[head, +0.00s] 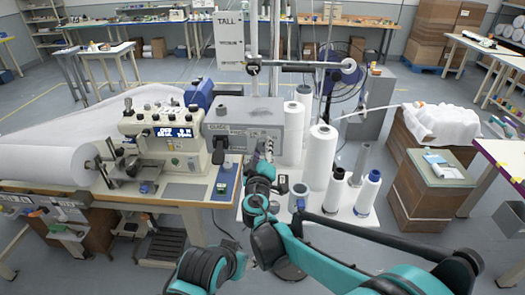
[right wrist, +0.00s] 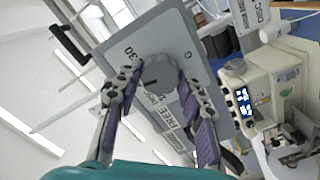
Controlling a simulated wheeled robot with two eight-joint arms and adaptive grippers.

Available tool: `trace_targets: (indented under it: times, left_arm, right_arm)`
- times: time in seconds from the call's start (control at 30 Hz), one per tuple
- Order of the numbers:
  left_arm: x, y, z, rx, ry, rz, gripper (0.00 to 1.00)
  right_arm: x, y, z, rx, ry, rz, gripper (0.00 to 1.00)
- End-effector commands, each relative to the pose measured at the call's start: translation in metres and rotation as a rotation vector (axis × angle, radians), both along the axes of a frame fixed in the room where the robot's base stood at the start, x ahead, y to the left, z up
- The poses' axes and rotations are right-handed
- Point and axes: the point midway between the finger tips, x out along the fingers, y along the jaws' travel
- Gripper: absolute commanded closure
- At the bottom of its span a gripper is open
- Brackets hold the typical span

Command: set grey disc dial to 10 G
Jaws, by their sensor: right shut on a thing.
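The grey disc dial (right wrist: 157,72) sits on the face of a grey box, between the two fingers of my right gripper (right wrist: 160,88) in the right wrist view. The fingers are closed on its sides. Printed marks, including a "30", show around the dial; I cannot read its setting surely. In the head view the grey box (head: 258,118) stands right of the sewing machine, and my right gripper (head: 262,152) is at its front right side, hiding the dial there. My left gripper is not in view.
The cream machine (head: 160,132) has a lit screen (head: 174,133) with small text. White thread cones (head: 320,160) stand close right of the box. A fabric roll (head: 45,165) lies at left. Cardboard boxes (head: 432,185) stand at right, beyond clear floor.

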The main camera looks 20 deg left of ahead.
Motion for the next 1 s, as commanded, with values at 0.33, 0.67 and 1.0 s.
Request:
trace_targets:
  times: [0.33,0.67,1.0]
  left_arm:
    - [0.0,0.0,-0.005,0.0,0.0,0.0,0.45]
    - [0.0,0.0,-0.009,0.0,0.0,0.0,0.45]
    - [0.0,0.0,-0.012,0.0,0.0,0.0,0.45]
  right_arm:
    - [0.001,-0.001,0.001,-0.32,-0.077,-0.003,0.9]
    - [0.002,-0.001,0.001,-0.625,-0.151,-0.004,0.9]
    - [0.002,-0.001,0.001,-0.921,-0.222,-0.005,0.9]
